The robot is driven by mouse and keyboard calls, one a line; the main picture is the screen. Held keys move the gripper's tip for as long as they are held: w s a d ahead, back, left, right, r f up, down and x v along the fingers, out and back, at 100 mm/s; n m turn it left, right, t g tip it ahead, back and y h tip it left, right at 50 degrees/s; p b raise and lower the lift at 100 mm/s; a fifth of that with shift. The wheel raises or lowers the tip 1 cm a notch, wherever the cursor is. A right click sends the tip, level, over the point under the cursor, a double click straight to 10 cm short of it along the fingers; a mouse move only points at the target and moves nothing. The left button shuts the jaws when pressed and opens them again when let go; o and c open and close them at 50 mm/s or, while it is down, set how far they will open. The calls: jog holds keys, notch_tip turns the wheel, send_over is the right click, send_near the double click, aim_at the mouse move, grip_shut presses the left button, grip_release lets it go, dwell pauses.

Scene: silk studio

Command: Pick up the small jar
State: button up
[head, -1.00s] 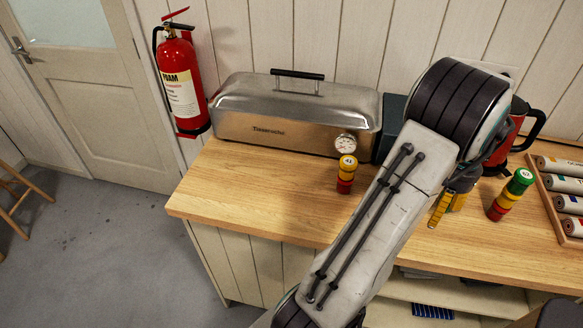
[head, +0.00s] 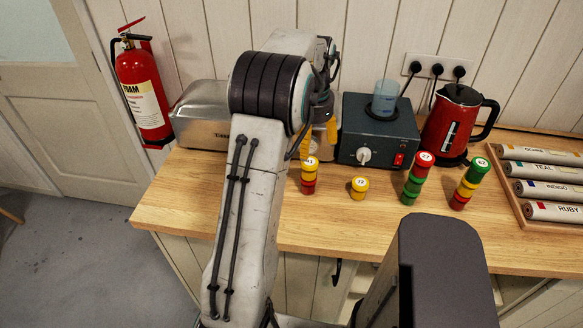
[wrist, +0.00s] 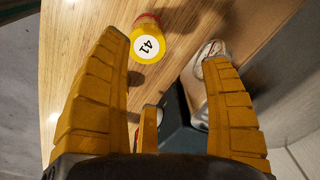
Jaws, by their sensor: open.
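Several small round jars stand on the wooden counter (head: 225,208). A lone yellow jar (head: 359,187) has a white numbered lid. To its left is a yellow-over-red stack (head: 309,177), to its right a red-over-green stack (head: 418,178) and a green-yellow-red stack (head: 469,183). My gripper (head: 318,140) is open and empty, just behind and above the yellow-over-red stack. In the wrist view, a yellow jar (wrist: 148,42) marked 41 shows beyond my open fingers (wrist: 163,48), nearer the left finger. The picture does not show contact.
A dark box with a beaker (head: 378,130), a red kettle (head: 452,122) and a tray of labelled rolls (head: 545,185) line the back and right. The counter's left front is clear.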

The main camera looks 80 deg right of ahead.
aim_at(311, 161)
jog(key=shift+w+a+m, duration=0.1)
jog(key=shift+a+m, duration=0.05)
jog(key=shift+m, duration=0.15)
jog(key=shift+a+m, duration=0.35)
jog(key=shift+m, duration=0.45)
jog(key=shift+a+f+m+y, duration=0.15)
jog(key=shift+m+y, duration=0.15)
jog(key=shift+m, duration=0.3)
jog(key=shift+a+f+p, duration=0.1)
jog(key=shift+f+p, duration=0.4)
jog(key=shift+f, duration=3.05)
jog(key=c, duration=1.3)
